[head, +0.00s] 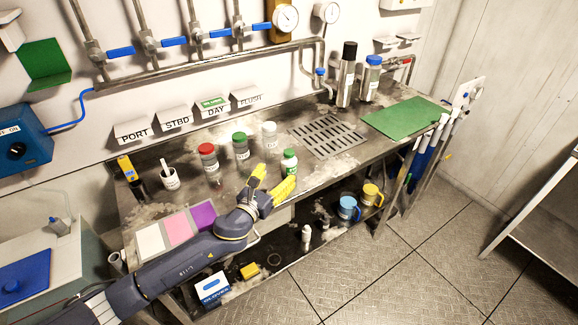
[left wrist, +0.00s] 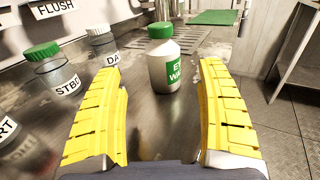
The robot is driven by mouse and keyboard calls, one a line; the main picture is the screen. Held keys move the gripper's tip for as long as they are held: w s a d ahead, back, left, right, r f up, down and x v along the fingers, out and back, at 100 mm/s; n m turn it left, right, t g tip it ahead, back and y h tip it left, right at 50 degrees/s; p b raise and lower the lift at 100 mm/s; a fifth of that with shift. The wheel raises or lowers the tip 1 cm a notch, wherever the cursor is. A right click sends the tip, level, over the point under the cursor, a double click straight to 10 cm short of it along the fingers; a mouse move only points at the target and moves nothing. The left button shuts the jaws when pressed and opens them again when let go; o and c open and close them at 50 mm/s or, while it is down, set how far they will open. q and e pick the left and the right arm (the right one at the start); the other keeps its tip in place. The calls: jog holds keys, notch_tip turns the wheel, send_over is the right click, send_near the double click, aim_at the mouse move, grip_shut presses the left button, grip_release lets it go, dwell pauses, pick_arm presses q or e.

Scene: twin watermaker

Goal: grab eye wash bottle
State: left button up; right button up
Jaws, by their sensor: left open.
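The eye wash bottle (head: 289,163) is white with a green cap and a green label, and stands upright near the front edge of the metal bench. In the left wrist view the eye wash bottle (left wrist: 163,58) is ahead of the fingers, slightly above the middle of the gap. My left gripper (head: 270,182) has yellow fingers and is close to the bottle, on its near left side. In the left wrist view my left gripper (left wrist: 162,115) is open, with nothing between its fingers. My right gripper is in neither view.
A red-capped jar (head: 208,160), a green-capped jar (head: 241,147) and a white-capped jar (head: 269,136) stand behind and left of the bottle. A drain grate (head: 328,136) and a green mat (head: 405,117) lie to the right. Tall bottles (head: 347,75) stand at the back.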

aim_at(285, 166)
pick_arm(q)
jog(key=shift+x, duration=3.85)
jog(key=shift+s+d+r, duration=0.1)
jog(key=shift+d+r, duration=0.05)
jog(key=shift+d, duration=0.05)
jog(key=c, duration=1.4)
